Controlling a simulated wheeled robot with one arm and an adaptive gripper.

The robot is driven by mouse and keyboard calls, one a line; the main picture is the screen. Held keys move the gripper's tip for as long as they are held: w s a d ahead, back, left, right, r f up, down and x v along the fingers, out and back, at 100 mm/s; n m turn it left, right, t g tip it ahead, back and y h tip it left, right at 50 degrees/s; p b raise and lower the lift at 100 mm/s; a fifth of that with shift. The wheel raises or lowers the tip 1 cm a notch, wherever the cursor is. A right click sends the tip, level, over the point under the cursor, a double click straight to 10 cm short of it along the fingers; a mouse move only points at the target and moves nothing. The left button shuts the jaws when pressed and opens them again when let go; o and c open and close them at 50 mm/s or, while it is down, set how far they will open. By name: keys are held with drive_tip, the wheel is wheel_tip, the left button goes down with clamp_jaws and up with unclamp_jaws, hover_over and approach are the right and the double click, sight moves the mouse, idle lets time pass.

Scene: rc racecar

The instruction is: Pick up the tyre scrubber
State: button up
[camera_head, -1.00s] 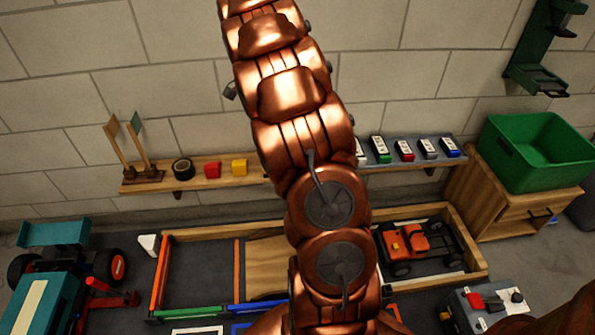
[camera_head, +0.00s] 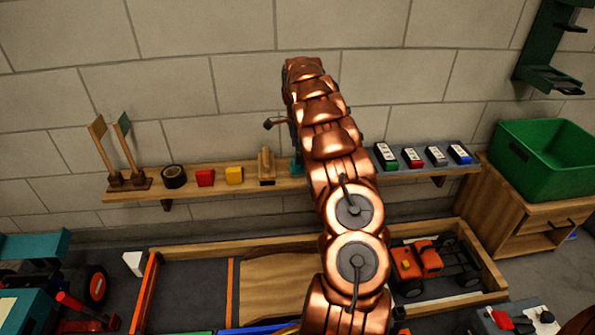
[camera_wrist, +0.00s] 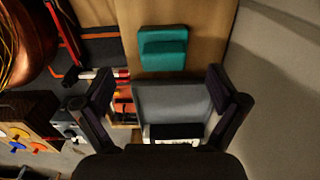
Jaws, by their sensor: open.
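A teal two-stepped block (camera_wrist: 163,48), which looks like the tyre scrubber though I cannot be sure, lies on the wooden shelf in the wrist view. In the head view only a teal sliver (camera_head: 296,166) shows beside my arm. My gripper (camera_wrist: 160,82) is open and empty, its two dark fingers spread over the shelf's grey section. The teal block lies beyond the fingertips, roughly centred between them and apart from both. In the head view my copper arm hides the gripper.
The shelf (camera_head: 225,188) also carries a black ring (camera_head: 174,176), red block (camera_head: 205,177), yellow block (camera_head: 234,175) and wooden piece (camera_head: 266,166). Several labelled packs, one blue (camera_head: 460,153), stand on its grey section. The wall (camera_wrist: 275,100) runs close along the right in the wrist view.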

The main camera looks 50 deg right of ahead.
drive_tip(key=shift+w+d+f+b, duration=0.1)
drive_tip(key=shift+f+b, duration=0.65)
drive_tip(key=shift+f, duration=0.85)
drive_tip(key=shift+w+f+b, duration=0.1)
drive_tip(key=shift+f+b, duration=0.6)
drive_tip(key=shift+f, duration=0.85)
drive_tip(key=c, duration=1.3)
